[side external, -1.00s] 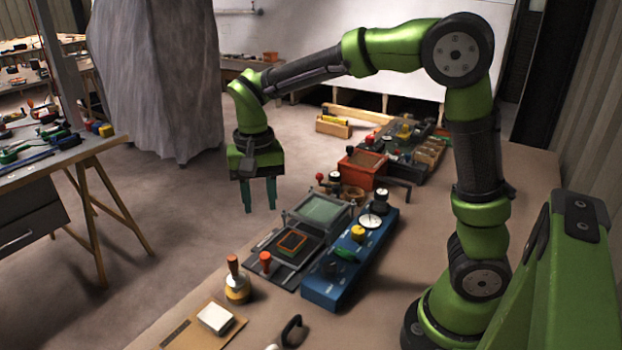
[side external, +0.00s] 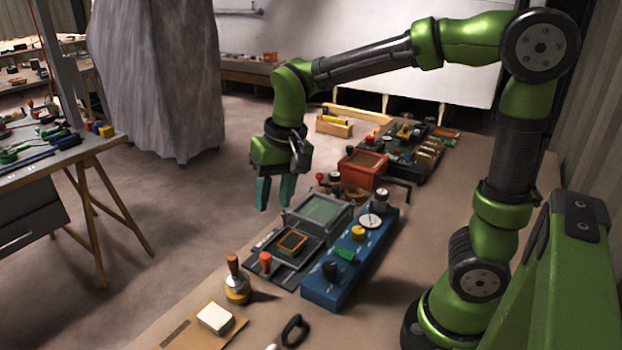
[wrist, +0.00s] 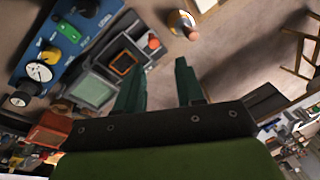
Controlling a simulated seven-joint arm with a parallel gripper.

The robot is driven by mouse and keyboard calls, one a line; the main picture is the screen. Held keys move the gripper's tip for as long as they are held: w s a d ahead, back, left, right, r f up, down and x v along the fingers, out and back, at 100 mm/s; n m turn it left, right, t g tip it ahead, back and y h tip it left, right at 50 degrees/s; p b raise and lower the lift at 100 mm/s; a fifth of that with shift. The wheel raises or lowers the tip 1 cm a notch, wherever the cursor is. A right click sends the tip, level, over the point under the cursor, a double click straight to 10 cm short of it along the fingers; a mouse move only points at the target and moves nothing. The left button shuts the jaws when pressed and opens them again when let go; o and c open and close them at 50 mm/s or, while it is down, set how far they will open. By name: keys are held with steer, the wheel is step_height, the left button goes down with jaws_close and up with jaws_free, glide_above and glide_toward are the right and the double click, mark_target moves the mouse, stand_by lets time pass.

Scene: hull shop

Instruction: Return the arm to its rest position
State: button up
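My gripper (side external: 274,205) hangs from my green and black arm with its two teal fingers pointing down. It is in the air just beyond the far left edge of the bench, left of the grey-framed panel with a green screen (side external: 322,209). The fingers stand apart with nothing between them. In the wrist view my gripper (wrist: 157,75) also shows open and empty, with a clear gap between the fingertips.
The bench (side external: 400,310) holds a blue control box (side external: 340,275), an orange-knobbed panel, a red box (side external: 362,169), a wooden-handled stamp (side external: 236,282) and a white block on a board (side external: 215,318). A draped grey form (side external: 155,80) and trestle table (side external: 60,155) stand left.

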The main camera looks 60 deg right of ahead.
steer(key=s+r+t, duration=0.1)
steer(key=s+t, duration=0.1)
steer(key=s, duration=0.3)
steer(key=s+d+r+n+t, duration=0.1)
steer(key=s+r+t, duration=0.1)
steer(key=s, duration=0.3)
steer(key=shift+s+d+t+y, duration=0.3)
steer(key=shift+s+t, duration=0.05)
steer(key=shift+t, duration=0.25)
stand_by(0.6)
